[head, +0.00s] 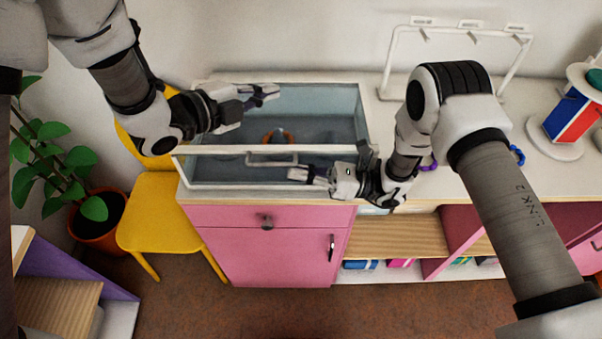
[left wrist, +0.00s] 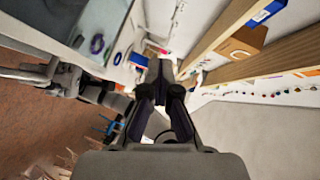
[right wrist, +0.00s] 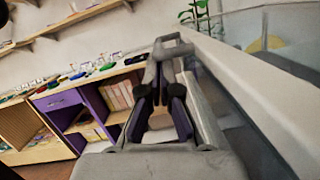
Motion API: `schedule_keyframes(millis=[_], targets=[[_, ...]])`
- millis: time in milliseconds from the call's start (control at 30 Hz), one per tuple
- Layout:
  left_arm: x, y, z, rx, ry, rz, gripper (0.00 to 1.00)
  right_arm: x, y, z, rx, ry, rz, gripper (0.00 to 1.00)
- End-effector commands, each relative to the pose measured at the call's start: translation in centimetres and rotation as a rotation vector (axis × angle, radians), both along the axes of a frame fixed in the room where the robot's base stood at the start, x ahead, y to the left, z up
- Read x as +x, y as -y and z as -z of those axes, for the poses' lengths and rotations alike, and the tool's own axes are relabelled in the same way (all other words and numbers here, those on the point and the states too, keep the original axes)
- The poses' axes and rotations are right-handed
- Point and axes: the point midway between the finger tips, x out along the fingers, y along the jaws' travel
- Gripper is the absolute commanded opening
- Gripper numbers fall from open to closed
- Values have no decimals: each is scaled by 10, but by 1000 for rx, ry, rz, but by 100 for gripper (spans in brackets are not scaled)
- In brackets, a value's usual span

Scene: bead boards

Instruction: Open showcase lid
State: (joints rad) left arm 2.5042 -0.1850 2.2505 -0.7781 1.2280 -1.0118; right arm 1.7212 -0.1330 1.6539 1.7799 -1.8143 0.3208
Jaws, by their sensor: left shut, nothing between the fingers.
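The showcase (head: 186,172) is a white-framed glass box on top of the pink cabinet. Its lid has a white front bar (head: 225,150) with a grey handle (head: 272,159) at its middle; the lid looks down on the box. The handle also shows in the right wrist view (right wrist: 172,48), just beyond the fingers. My left gripper (head: 266,91) is shut and empty, above the rear of the showcase glass.
An orange-brown ring (head: 278,137) shows through the glass. A white rack (head: 390,60) stands behind the right counter, and a purple ring (head: 429,163) lies near my right arm. A yellow chair (head: 160,212) and a potted plant (head: 98,228) stand at left. The floor in front is clear.

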Motion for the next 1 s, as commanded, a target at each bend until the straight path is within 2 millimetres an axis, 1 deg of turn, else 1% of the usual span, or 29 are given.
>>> schedule_keyframes(millis=[33, 267, 367, 400, 667, 767, 867, 1000], targets=[[0, 0, 0, 0, 0, 0, 0, 0, 0, -5, 0, -9, 0, 0], [0, 0, 0, 0, 0, 0, 0, 0, 0, -5, 1, -12, 0, 0], [0, 0, 0, 0, 0, 0, 33, 0, 0, -5, 1, -12, 0, 0], [0, 0, 0, 0, 0, 0, 35, 0, 0, -5, 1, -12, 0, 0], [0, 0, 0, 0, 0, 0, 35, 0, 0, -5, 1, -12, 0, 0], [-3, -5, -2, -1, -1, -3, 35, 0, 0, -5, 1, -12, 0, 0], [-13, -16, -7, -4, -1, -5, 35, 0, 0, -5, 1, -12, 0, 0], [-36, -41, -16, -9, -1, -7, 35, 0, 0, -5, 1, -12, 0, 0]])
